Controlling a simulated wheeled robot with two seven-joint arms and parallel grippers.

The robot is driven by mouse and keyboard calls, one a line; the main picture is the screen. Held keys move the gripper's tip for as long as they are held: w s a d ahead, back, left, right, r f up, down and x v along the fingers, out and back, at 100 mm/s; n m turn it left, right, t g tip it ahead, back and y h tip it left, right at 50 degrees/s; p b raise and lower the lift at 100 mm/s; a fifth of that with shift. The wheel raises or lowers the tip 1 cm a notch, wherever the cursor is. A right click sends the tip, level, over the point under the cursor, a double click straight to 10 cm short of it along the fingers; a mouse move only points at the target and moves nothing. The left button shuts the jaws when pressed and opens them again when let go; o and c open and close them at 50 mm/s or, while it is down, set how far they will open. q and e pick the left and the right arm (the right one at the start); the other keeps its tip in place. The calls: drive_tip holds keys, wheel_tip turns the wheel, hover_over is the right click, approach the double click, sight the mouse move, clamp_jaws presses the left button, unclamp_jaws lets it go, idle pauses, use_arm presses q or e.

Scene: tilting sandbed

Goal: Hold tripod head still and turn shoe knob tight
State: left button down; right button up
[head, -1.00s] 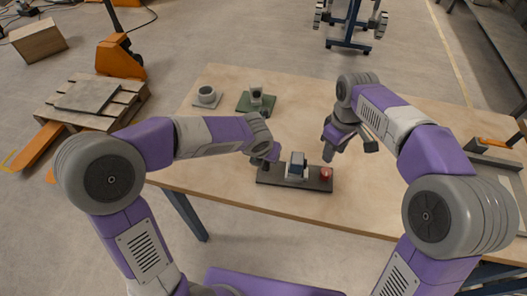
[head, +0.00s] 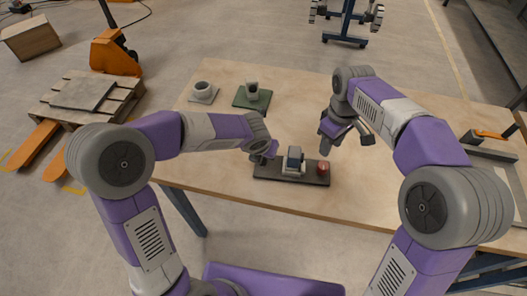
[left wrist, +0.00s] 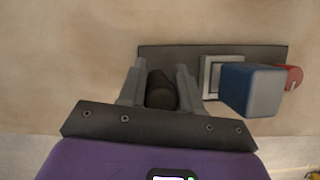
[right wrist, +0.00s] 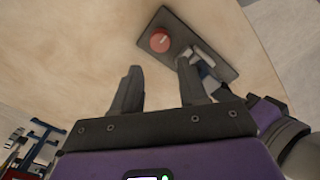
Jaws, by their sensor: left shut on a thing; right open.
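The tripod head stands on the table as a dark base plate (head: 262,177) bearing a grey mount with a blue block (head: 293,158). A red knob (head: 323,168) sits at the plate's right end; it also shows in the right wrist view (right wrist: 160,40). My left gripper (left wrist: 161,72) is shut on a dark round grip (left wrist: 161,92) at the plate's left end, left of the blue block (left wrist: 250,88). My right gripper (head: 346,144) is open and empty, above and slightly right of the red knob. In the right wrist view its fingers (right wrist: 159,70) are apart, with the knob beyond them.
A tray (head: 502,165) and an orange-handled tool (head: 488,134) lie at the right.

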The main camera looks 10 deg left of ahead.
sight(324, 165)
drive_tip(key=o, duration=0.3)
wheel_tip(324, 165, down, 10)
drive_tip(key=n, duration=1.5)
drive_tip(key=shift+d+f, duration=0.1)
drive_tip(key=shift+f, duration=0.15)
drive_tip(key=shift+c, duration=0.3)
drive_tip(key=c, duration=1)
